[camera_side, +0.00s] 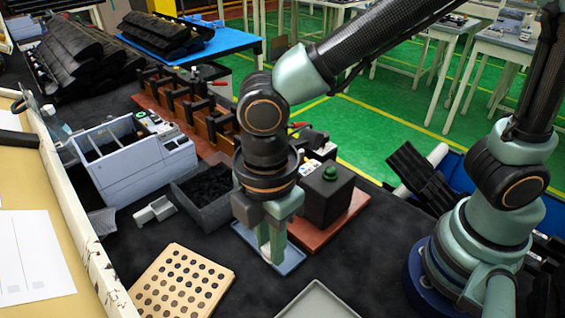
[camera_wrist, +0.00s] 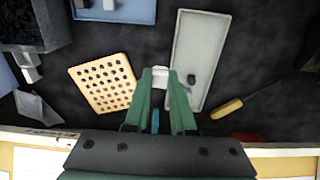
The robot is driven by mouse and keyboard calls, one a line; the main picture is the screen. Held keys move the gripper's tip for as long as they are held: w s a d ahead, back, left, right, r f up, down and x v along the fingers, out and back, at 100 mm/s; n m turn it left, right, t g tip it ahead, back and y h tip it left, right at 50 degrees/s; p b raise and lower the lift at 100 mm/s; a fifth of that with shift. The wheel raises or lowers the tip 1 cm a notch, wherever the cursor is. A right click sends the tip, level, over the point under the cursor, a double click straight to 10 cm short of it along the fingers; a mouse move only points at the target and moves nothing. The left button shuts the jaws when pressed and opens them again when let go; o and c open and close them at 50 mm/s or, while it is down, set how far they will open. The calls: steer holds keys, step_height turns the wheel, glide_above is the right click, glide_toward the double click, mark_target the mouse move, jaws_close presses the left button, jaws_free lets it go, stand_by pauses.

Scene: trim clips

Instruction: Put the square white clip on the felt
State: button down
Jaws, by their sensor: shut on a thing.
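My gripper (camera_wrist: 161,88) has pale green fingers, shut on a small white clip (camera_wrist: 161,74) seen between the fingertips in the wrist view. In the side view my gripper (camera_side: 270,250) points down in front of a shallow blue-rimmed tray (camera_side: 293,264), and the clip cannot be made out. Its height above the surface is unclear. The blue tray (camera_wrist: 140,12) also shows at the top of the wrist view, with small white parts (camera_wrist: 108,4) at the frame edge. I cannot tell which surface is the felt; the dark worktop (camera_side: 120,255) looks cloth-like.
A bin of black parts (camera_side: 200,190) and a white block (camera_side: 155,210) stand left. A yellow-handled tool (camera_wrist: 226,109) lies right.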

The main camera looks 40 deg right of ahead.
mark_target(273, 300)
step_height(273, 300, down, 14)
steer(key=shift+r, duration=0.2)
steer(key=shift+f, duration=0.15)
stand_by(0.4)
steer(key=c, duration=1)
jaws_free()
